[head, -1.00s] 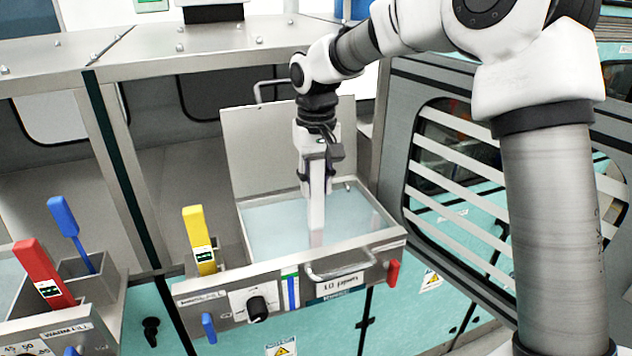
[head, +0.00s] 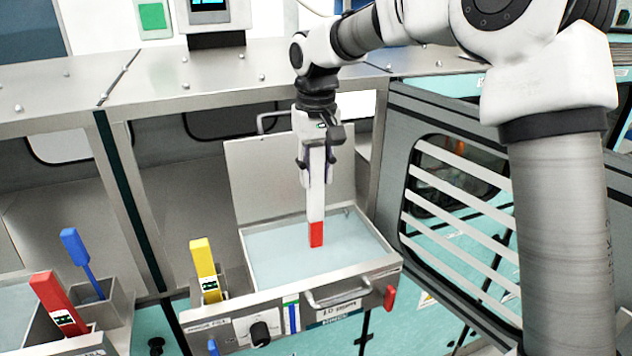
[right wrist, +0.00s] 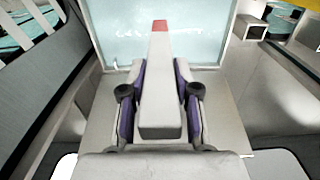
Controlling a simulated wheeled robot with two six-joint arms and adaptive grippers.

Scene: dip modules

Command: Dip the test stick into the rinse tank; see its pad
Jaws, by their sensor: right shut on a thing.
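My right gripper (head: 317,165) is shut on the white test stick (head: 316,195) and points it downward over the rinse tank (head: 375,269). The stick's pad (head: 316,234) at its lower end is red and in plain view, seemingly above the pale blue water (head: 280,258). In the right wrist view the stick (right wrist: 160,85) sits between the purple-lined fingers (right wrist: 158,100), with its red pad (right wrist: 160,25) at the far end over the water. The tank's lid (head: 280,180) stands open behind it. My left gripper is not in view.
A yellow-handled tool (head: 204,262) stands at the tank's left side. Further left are a red-handled tool (head: 55,300) and a blue one (head: 78,255) beside another tank. A slatted panel (head: 460,210) stands right of the rinse tank. The tank front has a bar handle (head: 340,296) and a black knob (head: 260,333).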

